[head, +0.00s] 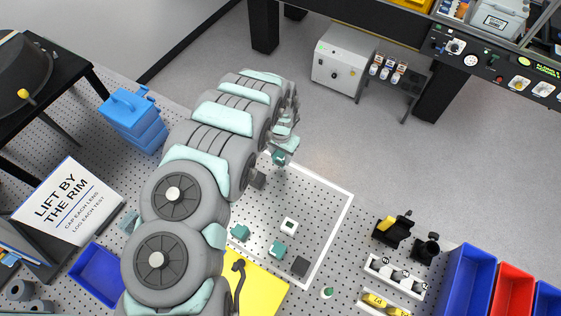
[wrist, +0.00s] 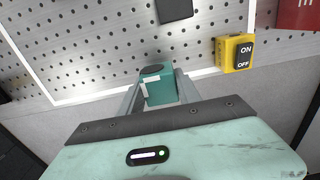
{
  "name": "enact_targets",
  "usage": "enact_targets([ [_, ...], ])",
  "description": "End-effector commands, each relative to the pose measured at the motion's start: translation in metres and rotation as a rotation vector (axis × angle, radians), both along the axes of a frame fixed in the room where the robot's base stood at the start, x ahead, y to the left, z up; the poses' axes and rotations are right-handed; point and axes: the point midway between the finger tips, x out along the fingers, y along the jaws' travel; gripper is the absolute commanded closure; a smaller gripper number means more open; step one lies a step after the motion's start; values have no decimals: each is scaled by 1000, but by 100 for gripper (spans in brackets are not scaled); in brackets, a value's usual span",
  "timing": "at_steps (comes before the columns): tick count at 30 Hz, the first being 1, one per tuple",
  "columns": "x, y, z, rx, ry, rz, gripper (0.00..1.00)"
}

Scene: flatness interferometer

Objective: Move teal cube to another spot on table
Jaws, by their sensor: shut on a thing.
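My gripper (head: 279,154) is at the far corner of the white-outlined area in the head view. It is shut on a teal cube (head: 278,159), which hangs below the fingers. In the wrist view the teal cube (wrist: 158,88) sits between the two fingers (wrist: 160,96), with a dark round mark on one face and a white patch on another. I cannot tell whether it touches the table. Two more teal blocks (head: 240,232) (head: 277,250) lie nearer on the perforated table (head: 325,205).
A white block with a dark centre (head: 289,226) and dark blocks (head: 257,179) (head: 300,266) lie inside the white outline. A yellow mat (head: 262,280) and blue bin (head: 97,275) are nearer. The outlined area's right is clear.

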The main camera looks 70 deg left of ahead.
Motion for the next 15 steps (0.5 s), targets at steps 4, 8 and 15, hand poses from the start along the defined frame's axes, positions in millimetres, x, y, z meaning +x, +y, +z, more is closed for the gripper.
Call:
enact_targets([
  [4, 0, 1, -6, 1, -2, 1, 100],
  [8, -1, -2, -20, -4, 0, 2, 100],
  [15, 0, 0, -41, 0, -2, 1, 100],
])
